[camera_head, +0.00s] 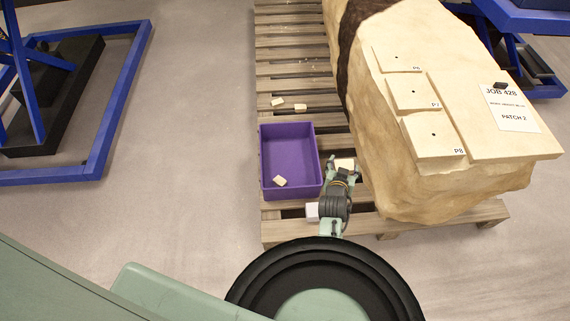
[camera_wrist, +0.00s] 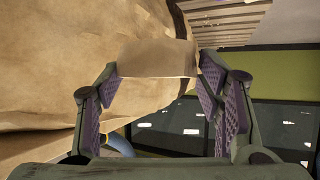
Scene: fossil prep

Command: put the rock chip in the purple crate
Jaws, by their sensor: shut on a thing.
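My gripper (camera_head: 343,167) is just right of the purple crate (camera_head: 290,150), beside the big fossil block. It is shut on a pale rock chip (camera_head: 345,162). In the wrist view the chip (camera_wrist: 157,58) is a flat tan piece spanning between the two fingertips. The purple crate is open-topped and sits on the pallet. Another small pale chip (camera_head: 279,181) lies inside it near its front. The crate cannot be made out for sure in the wrist view.
A large plaster-coloured fossil block (camera_head: 420,120) with labelled patches fills the right of the wooden pallet (camera_head: 290,55). Two pale chips (camera_head: 278,101) (camera_head: 300,107) lie behind the crate. A whitish block (camera_head: 312,211) is below my gripper. A blue stand (camera_head: 95,150) is at left; the floor between is clear.

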